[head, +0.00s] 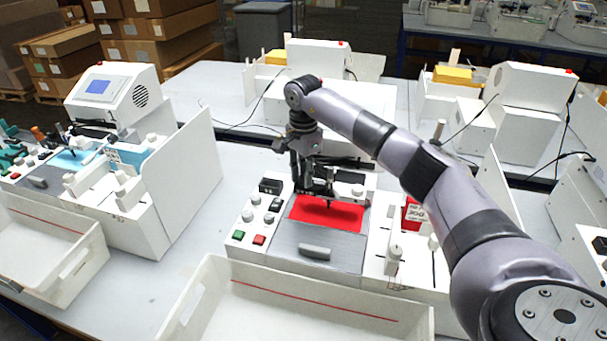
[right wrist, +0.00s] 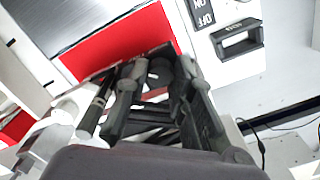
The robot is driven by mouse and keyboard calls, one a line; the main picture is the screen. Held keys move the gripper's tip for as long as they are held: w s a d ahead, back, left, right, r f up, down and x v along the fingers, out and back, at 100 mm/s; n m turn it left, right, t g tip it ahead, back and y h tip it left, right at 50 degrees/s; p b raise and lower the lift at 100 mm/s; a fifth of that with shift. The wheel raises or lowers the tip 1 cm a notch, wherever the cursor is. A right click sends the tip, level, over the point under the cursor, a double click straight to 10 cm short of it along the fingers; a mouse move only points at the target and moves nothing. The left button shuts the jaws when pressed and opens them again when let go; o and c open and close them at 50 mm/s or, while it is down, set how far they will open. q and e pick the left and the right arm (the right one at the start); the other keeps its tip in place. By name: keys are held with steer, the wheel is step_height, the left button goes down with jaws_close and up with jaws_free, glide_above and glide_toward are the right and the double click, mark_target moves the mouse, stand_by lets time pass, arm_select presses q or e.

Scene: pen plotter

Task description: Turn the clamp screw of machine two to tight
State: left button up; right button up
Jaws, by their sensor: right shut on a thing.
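The middle white plotter has a bright red bed (head: 312,215) under its pen carriage. My right gripper (head: 318,188) is over the back of that bed, at the pen carriage. In the right wrist view my right gripper (right wrist: 155,88) has its dark fingers closed around a small dark round part, apparently the clamp screw (right wrist: 160,70). The fingers hide most of it, and I cannot read how tight it is. A dark pen tip (head: 329,204) points down just above the red bed. My left gripper is in neither view.
A white tray (head: 205,296) stands in front of the plotter. Its front panel has knobs, a green button (head: 238,235) and a red button (head: 259,240). A red card (head: 413,213) stands to the right. Another plotter (head: 112,98) is at the left.

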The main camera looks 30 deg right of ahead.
jaws_close()
steer(key=m, duration=0.4)
steer(key=shift+m+b, duration=0.35)
steer(key=shift+m, duration=0.05)
steer(key=m, duration=0.5)
steer(key=shift+r, duration=0.1)
steer(key=m, duration=0.5)
steer(key=shift+m, duration=0.4)
steer(key=m, duration=0.4)
steer(key=shift+m, duration=0.3)
steer(key=o, duration=1)
jaws_free()
